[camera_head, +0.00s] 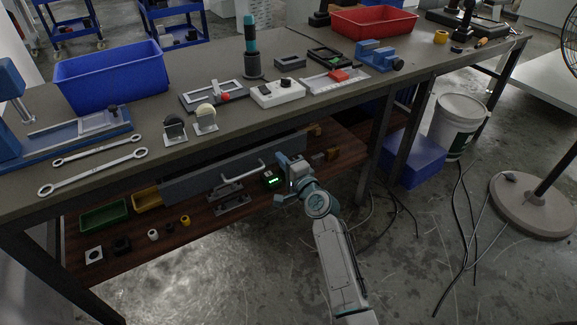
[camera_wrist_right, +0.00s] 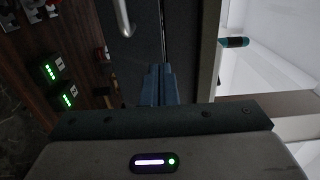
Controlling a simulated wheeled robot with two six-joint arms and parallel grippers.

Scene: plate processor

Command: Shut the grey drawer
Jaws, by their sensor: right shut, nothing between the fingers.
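The grey drawer (camera_head: 215,180) is a long panel with a silver bar handle (camera_head: 240,172), set under the table top above the lower shelf. My right gripper (camera_head: 282,160) is shut and empty, at the right part of the drawer front. In the right wrist view its blue fingertips (camera_wrist_right: 158,72) are together, close in front of the dark grey drawer front (camera_wrist_right: 143,45). The handle also shows there, at the top (camera_wrist_right: 124,18). Whether the fingers touch the drawer, and how far it stands out, I cannot tell. My left gripper is not in view.
The table top (camera_head: 300,125) overhangs the drawer. The wooden lower shelf (camera_head: 215,225) holds a green bin (camera_head: 104,216), a yellow bin (camera_head: 147,198), and a black box with a green light (camera_head: 271,180) near my gripper. A blue box (camera_head: 413,160) stands on the floor to the right.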

